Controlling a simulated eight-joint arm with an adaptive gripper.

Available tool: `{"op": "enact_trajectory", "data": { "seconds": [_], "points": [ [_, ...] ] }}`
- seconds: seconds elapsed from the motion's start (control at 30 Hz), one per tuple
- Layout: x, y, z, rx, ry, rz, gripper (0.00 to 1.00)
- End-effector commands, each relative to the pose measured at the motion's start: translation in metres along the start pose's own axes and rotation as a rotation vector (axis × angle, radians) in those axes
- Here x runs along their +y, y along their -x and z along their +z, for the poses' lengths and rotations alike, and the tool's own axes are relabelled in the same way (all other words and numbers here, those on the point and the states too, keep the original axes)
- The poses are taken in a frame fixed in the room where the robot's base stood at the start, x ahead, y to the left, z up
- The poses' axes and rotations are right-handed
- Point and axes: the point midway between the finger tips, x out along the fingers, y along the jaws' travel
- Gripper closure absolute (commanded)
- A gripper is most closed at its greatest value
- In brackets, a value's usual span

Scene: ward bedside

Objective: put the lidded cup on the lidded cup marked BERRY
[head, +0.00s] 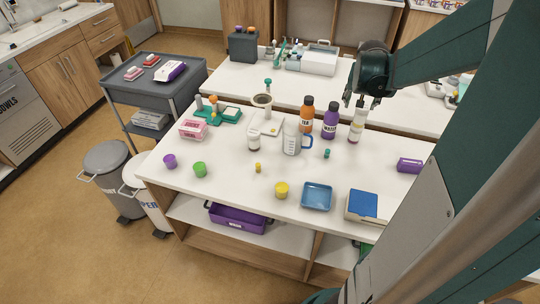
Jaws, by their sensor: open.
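My gripper (361,102) is open and points down at the back right of the white table. Its fingertips are at or just above the top of a slim pale container (356,127) with a dark reddish band low down. I cannot tell whether they touch it. I cannot read BERRY on anything, so I cannot tell which things are the two lidded cups.
An orange bottle (306,115) and a purple bottle (330,120) stand close left of my gripper. A clear jug (292,138) is nearby. The right-centre tabletop is mostly clear.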

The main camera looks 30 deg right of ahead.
Motion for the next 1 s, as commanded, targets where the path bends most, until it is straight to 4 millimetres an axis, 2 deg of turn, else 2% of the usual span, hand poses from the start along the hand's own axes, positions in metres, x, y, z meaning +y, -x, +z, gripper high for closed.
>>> {"op": "enact_trajectory", "data": {
  "seconds": [0.17,0.37,0.7,1.0],
  "points": [
    [-0.029,0.027,0.018,0.002,0.050,-0.034,0.51],
    [-0.070,0.067,0.049,0.006,0.133,-0.088,0.51],
    [-0.127,0.133,0.114,0.013,0.278,-0.184,0.51],
    [-0.162,0.185,0.178,0.020,0.403,-0.270,0.51]
  ]
}}
